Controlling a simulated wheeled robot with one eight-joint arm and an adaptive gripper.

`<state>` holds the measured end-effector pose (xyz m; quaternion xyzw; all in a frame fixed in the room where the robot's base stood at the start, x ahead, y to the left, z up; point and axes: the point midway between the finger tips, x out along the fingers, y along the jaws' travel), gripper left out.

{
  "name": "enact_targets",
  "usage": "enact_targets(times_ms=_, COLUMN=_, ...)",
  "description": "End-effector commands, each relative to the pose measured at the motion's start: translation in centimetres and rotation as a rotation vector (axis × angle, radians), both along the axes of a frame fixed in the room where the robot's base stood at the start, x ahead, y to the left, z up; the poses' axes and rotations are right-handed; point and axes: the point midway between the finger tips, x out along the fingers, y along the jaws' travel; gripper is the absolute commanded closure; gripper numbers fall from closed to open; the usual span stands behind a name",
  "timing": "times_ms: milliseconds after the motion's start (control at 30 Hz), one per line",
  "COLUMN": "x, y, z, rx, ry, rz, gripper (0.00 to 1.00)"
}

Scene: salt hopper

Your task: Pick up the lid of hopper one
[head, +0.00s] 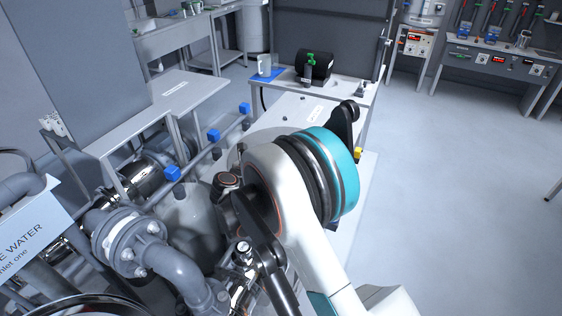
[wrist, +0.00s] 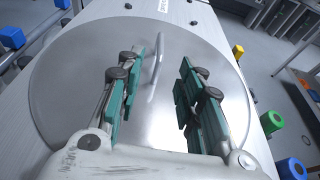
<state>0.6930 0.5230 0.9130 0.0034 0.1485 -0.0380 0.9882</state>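The round metal lid (wrist: 62,82) fills most of the wrist view and lies flat on a pale grey surface. Its upright bar handle (wrist: 155,78) stands near the middle. My gripper (wrist: 161,70) is open, with its green-padded fingers on either side of the handle. Gaps show between the handle and both fingers; how far below the tips the handle lies I cannot tell. In the head view my arm hides the gripper and most of the lid.
Blue valve handles (head: 173,173) and grey flanged pipes (head: 130,243) crowd the left. A bench with a black motor-like unit (head: 313,66) stands behind. In the wrist view, green (wrist: 271,122) and blue (wrist: 291,169) knobs are at right. Open floor (head: 460,180) lies right.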

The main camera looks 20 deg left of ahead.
Motion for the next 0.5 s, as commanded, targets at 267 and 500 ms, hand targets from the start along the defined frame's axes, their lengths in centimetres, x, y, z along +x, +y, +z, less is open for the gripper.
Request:
enact_targets(times_ms=267, x=5.1, y=-0.6, z=-1.7, rx=0.002, ry=0.001, rz=-0.005, gripper=0.66)
enact_targets(times_ms=500, x=7.3, y=-0.7, z=-2.3, rx=0.003, ry=0.001, rz=-0.003, gripper=0.66)
